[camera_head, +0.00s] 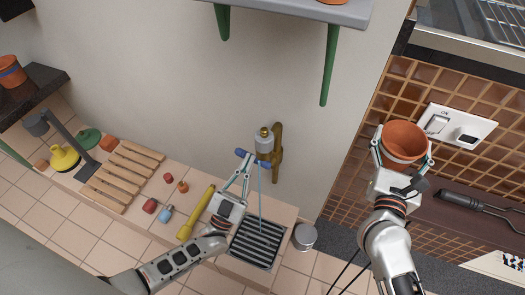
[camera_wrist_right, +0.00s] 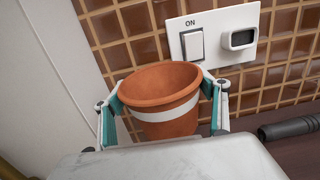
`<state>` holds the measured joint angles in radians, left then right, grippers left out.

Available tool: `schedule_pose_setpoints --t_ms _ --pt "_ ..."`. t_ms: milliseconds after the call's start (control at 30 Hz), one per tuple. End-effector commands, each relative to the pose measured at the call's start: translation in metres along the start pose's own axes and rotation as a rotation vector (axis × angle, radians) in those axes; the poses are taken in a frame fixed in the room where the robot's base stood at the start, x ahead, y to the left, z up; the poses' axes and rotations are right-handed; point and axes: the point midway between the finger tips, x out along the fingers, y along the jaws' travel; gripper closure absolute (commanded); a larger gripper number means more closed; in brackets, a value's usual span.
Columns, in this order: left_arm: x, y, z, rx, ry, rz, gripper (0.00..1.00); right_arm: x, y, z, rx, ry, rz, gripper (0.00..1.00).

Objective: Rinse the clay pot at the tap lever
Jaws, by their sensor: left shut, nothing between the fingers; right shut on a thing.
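The clay pot (camera_head: 404,143) is orange-brown with a white band, and its open top faces up. My right gripper (camera_head: 403,162) is shut around its sides and holds it in front of the tiled wall; the right wrist view shows the pot (camera_wrist_right: 160,100) between the two fingers. The brass tap (camera_head: 264,140) is on the pale wall, with a blue lever (camera_head: 254,158) across it. A thin blue stream (camera_head: 261,200) runs down from the tap to the slotted drain (camera_head: 256,243). My left gripper (camera_head: 247,160) is shut and empty, its fingertips at the lever; contact is unclear.
A wooden rack (camera_head: 122,175), a yellow cylinder (camera_head: 196,213) and small coloured items lie on the counter left of the drain. A grey shelf with green brackets (camera_head: 328,65) overhangs above. A switch panel (camera_head: 457,130) is right of the pot.

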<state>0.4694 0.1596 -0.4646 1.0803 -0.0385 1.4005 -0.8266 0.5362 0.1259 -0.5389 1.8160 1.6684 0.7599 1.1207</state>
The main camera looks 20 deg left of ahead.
Motion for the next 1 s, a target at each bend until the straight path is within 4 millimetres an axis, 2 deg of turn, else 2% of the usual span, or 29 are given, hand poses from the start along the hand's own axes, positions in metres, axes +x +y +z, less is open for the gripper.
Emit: schedule_pose_setpoints --t_ms 33,100,200,733,1000 --pt "-0.013 0.001 0.009 -0.005 -0.015 -0.004 1.00 -0.007 0.000 -0.029 -0.003 0.035 0.001 0.52" --pt "-0.014 0.001 0.013 -0.003 -0.016 -0.001 1.00 -0.011 -0.001 -0.044 -0.004 0.053 0.001 0.52" --pt "-0.014 0.000 0.014 -0.001 -0.014 -0.001 1.00 -0.014 -0.001 -0.053 -0.005 0.064 0.001 0.52" --pt "-0.010 -0.001 0.012 0.001 -0.010 0.001 1.00 -0.013 -0.001 -0.052 -0.005 0.063 0.000 0.52" --pt "0.005 -0.006 -0.012 0.001 -0.005 -0.001 1.00 -0.013 -0.001 -0.052 -0.005 0.062 0.000 0.52"
